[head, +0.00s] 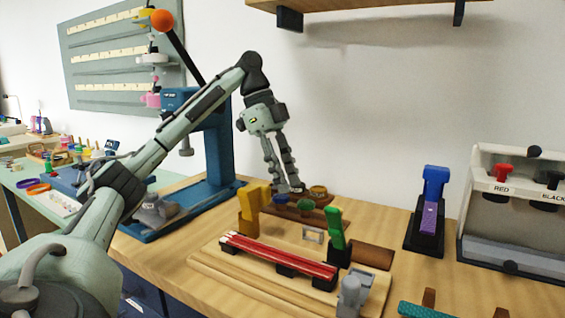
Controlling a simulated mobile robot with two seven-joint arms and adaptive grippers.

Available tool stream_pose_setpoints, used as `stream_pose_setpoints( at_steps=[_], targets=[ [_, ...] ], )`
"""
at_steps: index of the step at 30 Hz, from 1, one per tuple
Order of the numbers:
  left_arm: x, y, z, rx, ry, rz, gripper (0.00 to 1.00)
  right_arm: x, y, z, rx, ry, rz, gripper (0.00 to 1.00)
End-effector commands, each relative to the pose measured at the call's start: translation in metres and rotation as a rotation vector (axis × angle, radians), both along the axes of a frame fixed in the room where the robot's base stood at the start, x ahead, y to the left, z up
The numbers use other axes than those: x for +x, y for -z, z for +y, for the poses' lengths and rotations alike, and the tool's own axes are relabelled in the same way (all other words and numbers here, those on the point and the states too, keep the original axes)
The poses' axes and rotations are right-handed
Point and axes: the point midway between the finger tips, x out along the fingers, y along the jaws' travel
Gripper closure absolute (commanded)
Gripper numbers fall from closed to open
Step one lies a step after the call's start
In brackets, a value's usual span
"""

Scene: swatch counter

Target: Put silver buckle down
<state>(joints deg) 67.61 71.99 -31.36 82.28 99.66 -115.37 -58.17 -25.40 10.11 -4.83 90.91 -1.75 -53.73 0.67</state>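My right gripper is not in view.
Red bars (278,254) lie across the board, with the yellow block (248,208) and green piece (336,228) behind them. A blue press (217,150) stands left of my gripper. A blue-and-purple tool (431,200) stands right. The counter between board and tool is mostly free.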

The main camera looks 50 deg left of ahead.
Motion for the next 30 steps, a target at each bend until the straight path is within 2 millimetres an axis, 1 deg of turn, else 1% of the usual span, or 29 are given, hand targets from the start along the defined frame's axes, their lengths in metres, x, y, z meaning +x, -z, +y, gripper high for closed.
stream_pose_setpoints(
  at_steps=[1, 3, 9, 30],
  targets=[
    [-0.001, -0.006, 0.002, 0.001, -0.001, -0.003, 0.71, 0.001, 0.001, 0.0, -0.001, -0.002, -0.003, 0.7],
    [-0.001, -0.011, 0.004, 0.001, -0.002, -0.001, 0.71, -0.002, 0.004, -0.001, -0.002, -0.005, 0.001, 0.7],
    [-0.003, -0.019, 0.008, 0.0, -0.002, 0.0, 0.71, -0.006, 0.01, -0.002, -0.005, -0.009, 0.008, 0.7],
    [-0.003, -0.02, 0.009, 0.0, -0.003, 0.001, 0.71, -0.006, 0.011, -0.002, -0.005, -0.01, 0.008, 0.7]
  ],
)
